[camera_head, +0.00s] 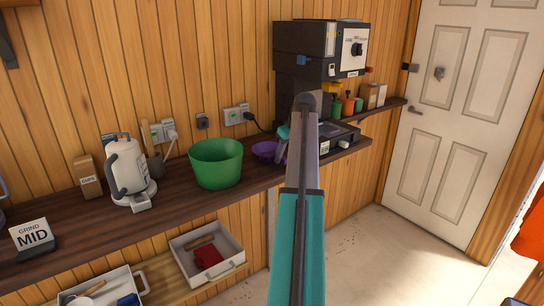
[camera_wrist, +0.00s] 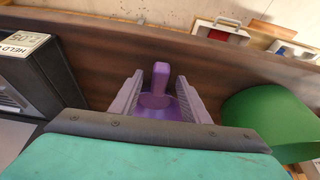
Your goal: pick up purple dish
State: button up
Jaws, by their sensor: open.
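The purple dish (camera_head: 265,151) sits on the dark wooden shelf, right of the green bowl, partly hidden behind my arm in the head view. In the wrist view the purple dish (camera_wrist: 158,104) lies between my fingers, with a narrow upright purple part rising in its middle. My gripper (camera_wrist: 160,80) is open, one finger on each side of the dish. I cannot tell whether either finger touches it. In the head view the fingers are mostly hidden by my arm.
The green bowl (camera_head: 216,164) stands close beside the dish; it also shows in the wrist view (camera_wrist: 268,120). A dark machine (camera_head: 300,75) stands on the other side. A white kettle (camera_head: 128,172) is farther left. An open drawer (camera_head: 207,253) lies below the shelf (camera_head: 180,199).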

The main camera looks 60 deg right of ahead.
dwell(0.4)
grip_shut()
jog(key=shift+r, duration=0.1)
notch_tip(320, 180, up, 10)
jog(key=b, duration=0.2)
jog(key=shift+b, duration=0.35)
dwell(0.8)
